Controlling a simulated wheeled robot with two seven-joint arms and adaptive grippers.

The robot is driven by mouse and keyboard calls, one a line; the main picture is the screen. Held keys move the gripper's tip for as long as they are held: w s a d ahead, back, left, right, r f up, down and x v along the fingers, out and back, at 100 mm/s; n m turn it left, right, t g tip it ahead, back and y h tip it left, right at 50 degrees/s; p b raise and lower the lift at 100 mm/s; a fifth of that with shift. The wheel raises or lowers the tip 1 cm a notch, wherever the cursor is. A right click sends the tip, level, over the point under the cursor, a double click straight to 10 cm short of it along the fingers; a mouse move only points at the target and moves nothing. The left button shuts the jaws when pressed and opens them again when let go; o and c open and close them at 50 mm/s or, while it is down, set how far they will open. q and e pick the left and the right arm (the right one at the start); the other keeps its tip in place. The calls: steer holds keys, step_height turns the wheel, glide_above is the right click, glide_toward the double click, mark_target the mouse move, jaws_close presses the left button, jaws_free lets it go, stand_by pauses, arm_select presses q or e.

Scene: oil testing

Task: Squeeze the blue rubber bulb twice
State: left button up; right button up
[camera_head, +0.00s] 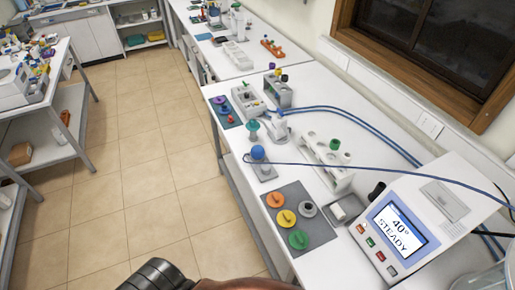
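The blue rubber bulb (258,152) sits upright on a small grey stand (264,172) near the left edge of the white bench (300,185). A thin blue tube (350,164) starts beside the bulb and runs right toward the white instrument. Neither gripper can be made out. Only a dark rounded part, apparently mine, shows at the bottom edge, well below the bulb. Nothing touches the bulb.
A grey mat (318,226) with orange, yellow and green knobs lies in front of the bulb. A white instrument (432,228) reading "40° STEADY" stands right. A white rack (330,170) and a teal-topped item (253,126) are nearby. Tiled floor (130,170) lies left.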

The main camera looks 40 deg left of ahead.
arm_select(q)
jaws_close()
stand_by(0.3)
stand_by(1.2)
